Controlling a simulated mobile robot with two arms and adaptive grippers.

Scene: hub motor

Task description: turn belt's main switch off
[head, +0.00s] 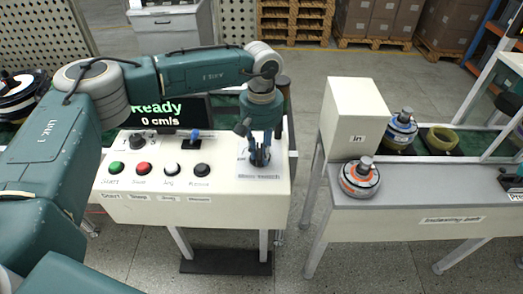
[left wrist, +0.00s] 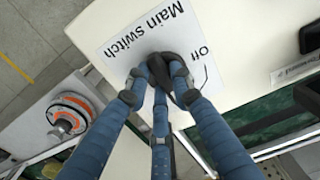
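The main switch (left wrist: 171,66) is a dark knob on a white label, printed "Main switch" and "Off", at the right end of the cream control panel (head: 220,207). My left gripper (head: 260,160) reaches down onto it from above. In the left wrist view, the blue fingers (left wrist: 163,82) of this gripper come together around the knob and appear closed on it. The fingers hide most of the knob, so its exact pointing direction cannot be told. The word "Off" shows beside the fingertips. My right gripper is not seen in either view.
The panel's screen (head: 158,112) reads "Ready 0 cm/s". A cream box (head: 357,115) marked "In" and an orange-ringed hub motor (head: 360,178) stand at right.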

